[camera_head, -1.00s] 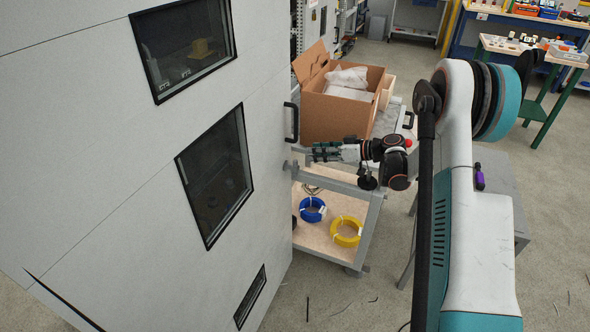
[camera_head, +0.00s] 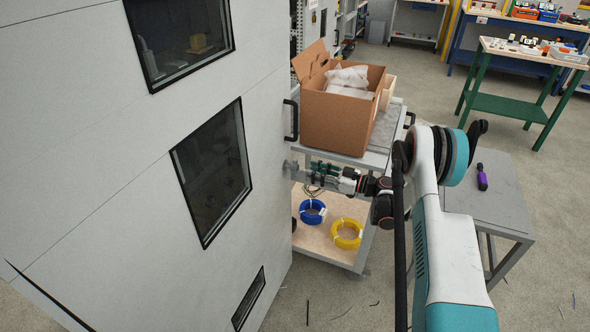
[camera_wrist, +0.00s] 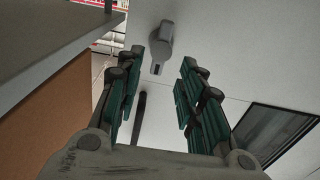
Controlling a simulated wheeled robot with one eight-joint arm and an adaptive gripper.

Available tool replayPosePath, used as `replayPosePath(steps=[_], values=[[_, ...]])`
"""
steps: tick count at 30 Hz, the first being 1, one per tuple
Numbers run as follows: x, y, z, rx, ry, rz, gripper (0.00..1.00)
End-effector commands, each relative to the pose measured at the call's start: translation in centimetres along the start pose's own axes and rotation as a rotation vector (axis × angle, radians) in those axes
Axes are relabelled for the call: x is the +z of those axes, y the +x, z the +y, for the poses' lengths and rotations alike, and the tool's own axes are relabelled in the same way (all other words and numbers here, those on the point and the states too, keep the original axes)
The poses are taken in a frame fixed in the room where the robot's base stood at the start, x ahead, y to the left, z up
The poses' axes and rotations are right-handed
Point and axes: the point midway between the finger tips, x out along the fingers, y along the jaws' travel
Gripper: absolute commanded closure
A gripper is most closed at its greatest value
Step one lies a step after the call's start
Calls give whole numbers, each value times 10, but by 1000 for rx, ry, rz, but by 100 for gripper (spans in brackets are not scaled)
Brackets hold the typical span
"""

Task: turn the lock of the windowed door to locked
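The windowed door (camera_head: 85,165) is a pale grey panel with dark windows and fills the left of the head view. Its lock (camera_wrist: 161,47) is a small grey knob with a tab, between and beyond my fingertips in the wrist view. In the head view the lock (camera_head: 291,165) shows at the door's edge, below the black handle (camera_head: 291,121). My gripper (camera_wrist: 156,85) is open and empty, its green-padded fingers on either side of the view of the lock. In the head view my gripper (camera_head: 318,172) points left at the lock, a little short of it.
A trolley (camera_head: 376,157) with an open cardboard box (camera_head: 338,119) stands close behind my gripper. Blue (camera_head: 312,211) and yellow (camera_head: 346,233) cable coils lie on its lower shelf. A grey table (camera_head: 490,195) stands right. The floor in front is mostly clear.

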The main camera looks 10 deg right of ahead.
Motion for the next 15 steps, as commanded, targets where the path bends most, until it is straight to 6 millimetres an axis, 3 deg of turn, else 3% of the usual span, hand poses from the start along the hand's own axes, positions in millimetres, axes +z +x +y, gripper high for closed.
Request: replayPosePath(steps=[7, 15], values=[[2, 49, -1, -3, 1, 0, 65], [1, 78, 0, -1, 1, -1, 65]])
